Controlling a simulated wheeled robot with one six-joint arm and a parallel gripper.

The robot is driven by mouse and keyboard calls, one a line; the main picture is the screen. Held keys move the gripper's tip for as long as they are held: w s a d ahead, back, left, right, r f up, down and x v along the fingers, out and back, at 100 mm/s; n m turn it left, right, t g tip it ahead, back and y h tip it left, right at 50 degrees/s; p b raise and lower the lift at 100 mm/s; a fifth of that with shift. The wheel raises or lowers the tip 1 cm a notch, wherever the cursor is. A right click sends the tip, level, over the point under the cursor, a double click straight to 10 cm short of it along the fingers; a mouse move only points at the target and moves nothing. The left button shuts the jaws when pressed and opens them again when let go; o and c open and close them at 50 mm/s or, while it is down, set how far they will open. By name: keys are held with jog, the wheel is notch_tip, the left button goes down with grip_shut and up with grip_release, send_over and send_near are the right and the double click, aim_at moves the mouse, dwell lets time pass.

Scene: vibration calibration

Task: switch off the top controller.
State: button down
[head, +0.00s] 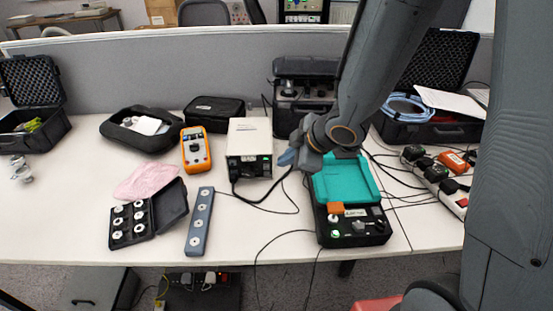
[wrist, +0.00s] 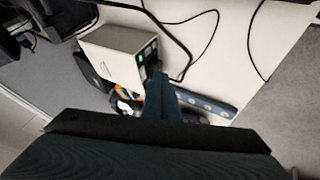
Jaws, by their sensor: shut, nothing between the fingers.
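A white box-shaped unit (head: 249,135) stands on the table, left of my gripper. Its dark front panel (head: 250,166) has a black cable plugged in and a small green light. The frames do not show which device is named the top controller. In the wrist view the white unit (wrist: 112,47) is upper left, with a lit green spot on its panel (wrist: 147,58). My gripper (head: 287,159) is shut and empty, in front and to the right of that panel. In the wrist view its fingertips (wrist: 157,76) overlap the panel's lower edge; contact cannot be told.
An orange multimeter (head: 196,150) stands left of the white unit. A grey strip with round discs (head: 200,222) lies in front. Loose cables cross the table (head: 280,240). A partition stands behind.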

aim_at(266, 159)
jog(key=w+a+f+p, duration=0.1)
jog(key=w+a+f, duration=0.2)
jog(key=w+f, duration=0.4)
jog(key=shift+w+a, duration=0.3)
jog(key=shift+w, duration=0.6)
jog(key=shift+s+a+r+p, duration=0.1)
jog(key=shift+r+p, duration=0.05)
jog(key=shift+p, duration=0.15)
